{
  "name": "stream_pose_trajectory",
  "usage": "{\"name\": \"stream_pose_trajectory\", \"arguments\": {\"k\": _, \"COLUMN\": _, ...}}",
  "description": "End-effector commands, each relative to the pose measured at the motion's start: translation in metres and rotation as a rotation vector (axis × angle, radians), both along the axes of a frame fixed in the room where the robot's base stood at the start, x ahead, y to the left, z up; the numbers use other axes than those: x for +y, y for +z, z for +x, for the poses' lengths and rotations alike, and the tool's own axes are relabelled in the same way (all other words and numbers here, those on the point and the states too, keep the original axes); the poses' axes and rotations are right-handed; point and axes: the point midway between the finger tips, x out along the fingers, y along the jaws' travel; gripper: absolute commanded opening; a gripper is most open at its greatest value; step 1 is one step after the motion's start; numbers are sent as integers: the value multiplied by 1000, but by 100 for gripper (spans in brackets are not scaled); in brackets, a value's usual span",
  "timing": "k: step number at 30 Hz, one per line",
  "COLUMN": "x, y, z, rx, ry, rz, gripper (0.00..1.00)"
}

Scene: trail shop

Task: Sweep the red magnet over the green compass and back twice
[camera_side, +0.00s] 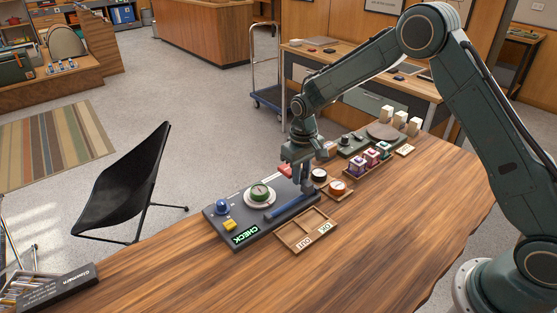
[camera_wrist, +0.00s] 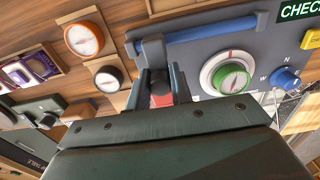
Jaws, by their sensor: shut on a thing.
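The green compass (camera_side: 260,191) sits face up on a pale round seat on the grey check board (camera_side: 240,220). It also shows right of my gripper in the wrist view (camera_wrist: 230,80). My gripper (camera_side: 298,176) is shut on the red magnet (camera_side: 285,169), and holds it above the board's far right end, to the right of the compass in the side view. In the wrist view the fingers (camera_wrist: 158,82) close around the magnet (camera_wrist: 162,99), whose ends are partly hidden. The magnet is beside the compass, not over it.
A blue bar (camera_side: 283,206) lies along the board's near side. A blue knob (camera_side: 222,206) and yellow block (camera_side: 230,225) stand at its left end. A black compass (camera_side: 319,175) and orange compass (camera_side: 338,187) lie to the right. A two-part wooden tray (camera_side: 320,216) sits in front.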

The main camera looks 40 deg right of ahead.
Motion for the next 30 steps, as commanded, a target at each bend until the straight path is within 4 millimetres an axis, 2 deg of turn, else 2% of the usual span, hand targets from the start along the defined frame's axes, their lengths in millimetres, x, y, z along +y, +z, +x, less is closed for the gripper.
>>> {"name": "stream_pose_trajectory", "arguments": {"k": 30, "x": 43, "y": 2, "z": 2, "rx": -7, "ry": 4, "rz": 2, "gripper": 2}}
